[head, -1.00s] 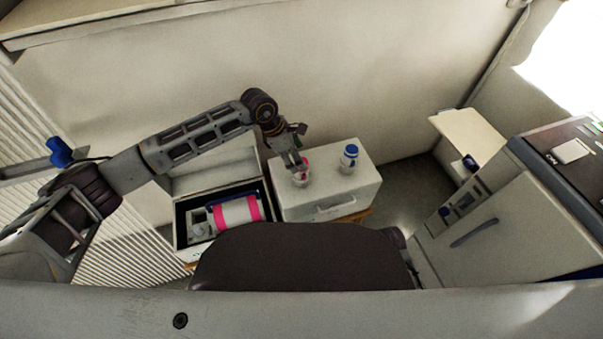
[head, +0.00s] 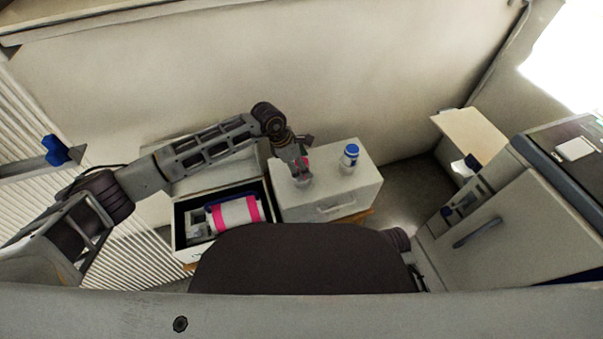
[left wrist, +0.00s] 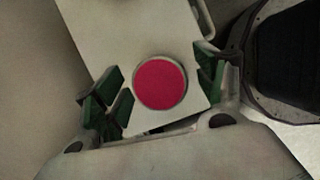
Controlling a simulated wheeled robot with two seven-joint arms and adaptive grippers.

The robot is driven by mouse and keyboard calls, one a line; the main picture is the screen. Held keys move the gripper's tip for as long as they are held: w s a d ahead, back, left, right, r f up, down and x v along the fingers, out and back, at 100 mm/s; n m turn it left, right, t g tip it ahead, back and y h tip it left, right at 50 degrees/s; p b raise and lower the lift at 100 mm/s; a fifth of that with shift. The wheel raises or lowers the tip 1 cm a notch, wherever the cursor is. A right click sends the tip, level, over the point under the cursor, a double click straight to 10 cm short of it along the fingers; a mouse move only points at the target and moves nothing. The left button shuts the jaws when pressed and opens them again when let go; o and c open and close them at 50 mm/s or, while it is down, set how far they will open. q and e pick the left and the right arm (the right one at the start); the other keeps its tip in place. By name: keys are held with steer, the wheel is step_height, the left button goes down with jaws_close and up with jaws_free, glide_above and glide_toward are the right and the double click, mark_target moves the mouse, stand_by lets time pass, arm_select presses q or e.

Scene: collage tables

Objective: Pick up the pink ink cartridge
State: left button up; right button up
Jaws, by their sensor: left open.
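The pink ink cartridge (head: 305,178) stands upright on a white box, partly hidden by my left gripper (head: 303,170) in the head view. In the left wrist view its round pink top (left wrist: 160,82) faces the camera. My left gripper (left wrist: 158,98) is open, with one green-padded finger on each side of the cartridge. I cannot tell whether either finger touches it. My right gripper is not in view.
The white box (head: 330,205) also carries a blue-capped bottle (head: 348,159) to the right of the cartridge. An open case (head: 180,228) to the left holds a pink-and-white cylinder (head: 236,213). A wall stands close behind, and a printer-like cabinet (head: 500,225) is at right.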

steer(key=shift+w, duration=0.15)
arm_select(q)
steer(key=shift+c, duration=1.4)
steer(key=c, duration=1.3)
steer(key=shift+o, duration=0.2)
steer(key=shift+r, duration=0.15)
steer(key=shift+r, duration=0.5)
step_height(320, 180, up, 8)
steer(key=shift+f+p, duration=0.15)
steer(key=shift+p, duration=0.7)
steer(key=shift+r, duration=0.5)
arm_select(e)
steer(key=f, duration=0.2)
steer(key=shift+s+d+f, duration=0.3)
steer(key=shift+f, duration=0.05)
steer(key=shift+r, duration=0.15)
